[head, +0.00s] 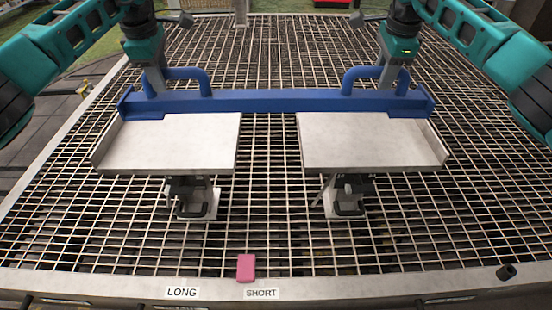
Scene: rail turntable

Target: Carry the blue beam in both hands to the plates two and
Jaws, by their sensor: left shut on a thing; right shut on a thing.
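The blue beam (277,101) runs level across the head view, with an upright handle near each end. My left gripper (157,82) is shut on the beam's left handle. My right gripper (388,78) is shut on the beam's right handle. Two pale plates stand on posts: the left plate (175,145) and the right plate (365,142), with a gap between them. The beam's ends overlap the plates' far edges in the picture. I cannot tell whether the beam touches the plates or hangs above them.
The posts (190,195) and (347,194) stand on a metal grating (270,190). A small dark cylinder (506,272) is at the near right.

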